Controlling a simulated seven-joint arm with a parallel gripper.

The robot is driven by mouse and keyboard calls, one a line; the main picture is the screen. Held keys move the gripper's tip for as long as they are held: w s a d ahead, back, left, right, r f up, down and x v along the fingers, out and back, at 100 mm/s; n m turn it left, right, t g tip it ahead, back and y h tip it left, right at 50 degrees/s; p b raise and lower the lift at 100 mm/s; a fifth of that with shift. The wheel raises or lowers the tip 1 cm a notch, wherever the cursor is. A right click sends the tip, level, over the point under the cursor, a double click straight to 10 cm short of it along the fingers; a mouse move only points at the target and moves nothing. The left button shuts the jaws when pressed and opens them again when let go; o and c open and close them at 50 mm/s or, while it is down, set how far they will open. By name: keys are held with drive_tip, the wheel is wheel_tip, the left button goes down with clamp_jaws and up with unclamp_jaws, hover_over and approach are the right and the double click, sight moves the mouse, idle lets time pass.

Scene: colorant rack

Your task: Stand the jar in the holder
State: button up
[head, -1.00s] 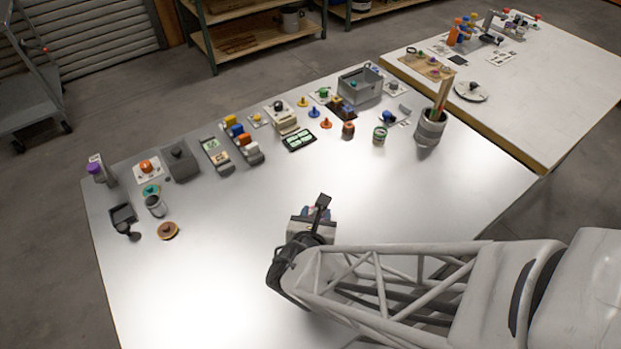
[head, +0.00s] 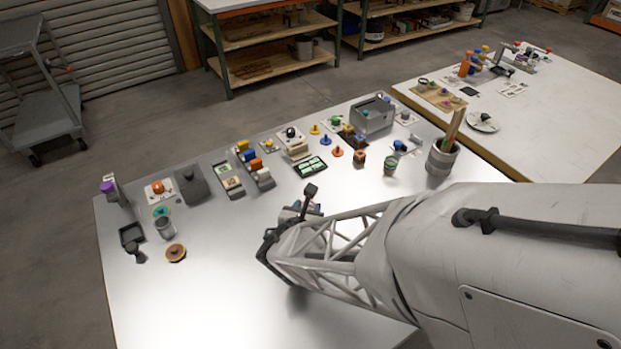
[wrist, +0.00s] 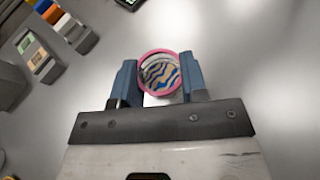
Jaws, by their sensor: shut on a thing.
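My gripper (wrist: 158,92) is shut on a round jar (wrist: 158,73) with a pink rim and a wavy blue, yellow and white top. The blue fingers press on its left and right sides, and the wrist view looks down on the jar's top. In the head view my gripper (head: 300,210) is over the bare middle of the metal table, and my arm mostly hides the jar. I cannot tell for certain which item is the holder; a small grey stand with a blue part (head: 403,147) is at the table's right rear.
Blocks, knobs and small trays line the table's back edge. A grey cup with sticks (head: 441,160) stands at right, a grey bin (head: 372,118) at the rear. A grey jar (head: 165,229) and a brown disc (head: 176,253) are at left. The table's middle and front (head: 230,290) are clear.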

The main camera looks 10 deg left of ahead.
drive_tip(key=shift+w+a+f, duration=0.1)
drive_tip(key=shift+w+a, duration=0.55)
drive_tip(key=shift+w, duration=0.35)
drive_tip(key=shift+w+a+f, duration=0.1)
drive_tip(key=shift+w+a, duration=0.55)
drive_tip(key=shift+w, duration=0.3)
drive_tip(key=shift+f, duration=1.75)
drive_tip(key=shift+f, duration=0.15)
drive_tip(key=o, duration=0.9)
drive_tip(key=shift+v, duration=6.1)
